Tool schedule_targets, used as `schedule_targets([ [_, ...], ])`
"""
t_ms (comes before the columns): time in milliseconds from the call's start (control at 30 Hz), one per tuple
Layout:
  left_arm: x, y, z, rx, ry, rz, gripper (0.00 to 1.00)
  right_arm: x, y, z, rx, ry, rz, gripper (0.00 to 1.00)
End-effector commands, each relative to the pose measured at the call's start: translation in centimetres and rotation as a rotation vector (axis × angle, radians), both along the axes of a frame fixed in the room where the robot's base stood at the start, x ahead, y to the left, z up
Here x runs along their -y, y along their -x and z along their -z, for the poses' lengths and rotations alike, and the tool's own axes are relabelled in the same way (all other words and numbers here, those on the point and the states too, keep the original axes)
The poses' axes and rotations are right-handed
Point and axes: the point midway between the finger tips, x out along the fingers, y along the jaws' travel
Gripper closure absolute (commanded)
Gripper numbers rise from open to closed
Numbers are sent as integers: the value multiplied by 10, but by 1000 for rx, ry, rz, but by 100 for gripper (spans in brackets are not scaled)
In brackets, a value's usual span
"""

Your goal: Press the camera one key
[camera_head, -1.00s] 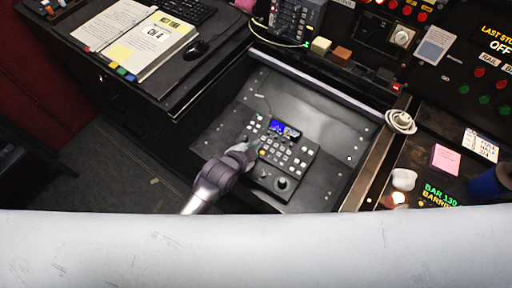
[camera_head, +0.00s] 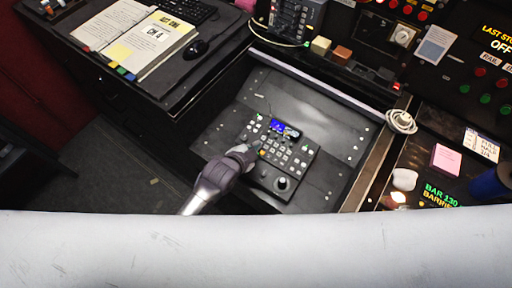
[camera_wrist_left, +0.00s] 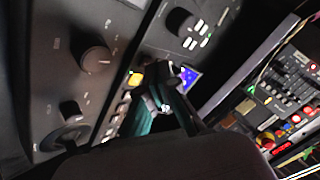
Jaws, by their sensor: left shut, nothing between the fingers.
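The small control panel with several pale keys (camera_head: 283,150) and a lit blue screen (camera_head: 278,126) is set in the dark console. My left gripper (camera_head: 250,148) is shut and empty, with its fingertips at the left side of the key block. In the left wrist view, the fingers (camera_wrist_left: 160,90) lie over the keys, near a lit yellow key (camera_wrist_left: 136,79) and the blue screen (camera_wrist_left: 188,77). The fingers hide part of the keys. I cannot read which key is camera one, nor tell whether the tips touch a key. My right gripper is not in view.
A dark joystick knob (camera_head: 281,183) stands at the panel's near end. A ring binder (camera_head: 155,45) and a mouse (camera_head: 196,49) lie on the desk at left. A black switch box (camera_head: 293,18) stands behind. Bare console plate surrounds the panel.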

Motion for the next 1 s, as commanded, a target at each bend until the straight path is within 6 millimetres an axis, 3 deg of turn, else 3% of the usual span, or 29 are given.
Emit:
schedule_targets([
  [667,0,0,5,-1,-1,1,100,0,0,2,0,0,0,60],
  [1000,-1,1,-8,0,-2,1,100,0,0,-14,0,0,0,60],
])
